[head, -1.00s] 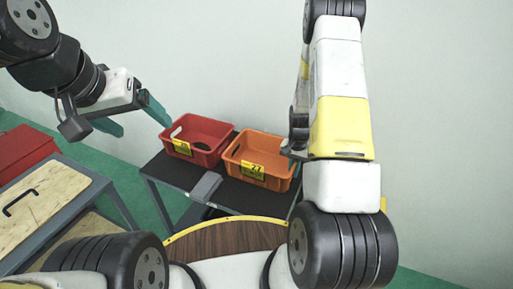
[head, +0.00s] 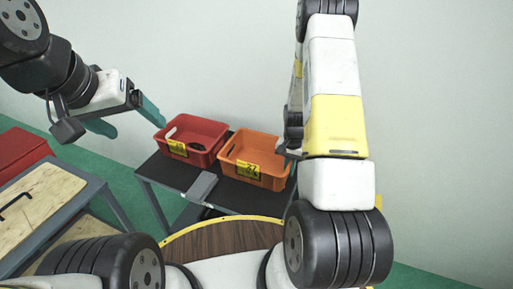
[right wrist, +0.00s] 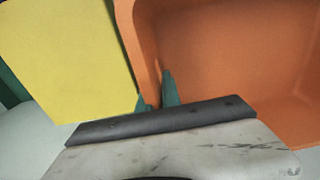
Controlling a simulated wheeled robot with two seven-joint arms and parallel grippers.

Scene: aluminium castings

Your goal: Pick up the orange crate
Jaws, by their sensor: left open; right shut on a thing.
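The orange crate (head: 253,160) stands on a dark-topped table, to the right of a red crate. In the head view my right arm hides the crate's right end and most of that gripper. My left gripper (head: 124,118) is open and empty, in the air to the left of the red crate.
The red crate (head: 191,139) sits close beside the orange one on the dark table (head: 165,174). A grey block (head: 203,186) is at the table's front. A wooden-topped bench (head: 48,195) and a red box (head: 20,157) are at left. A pale wall is behind.

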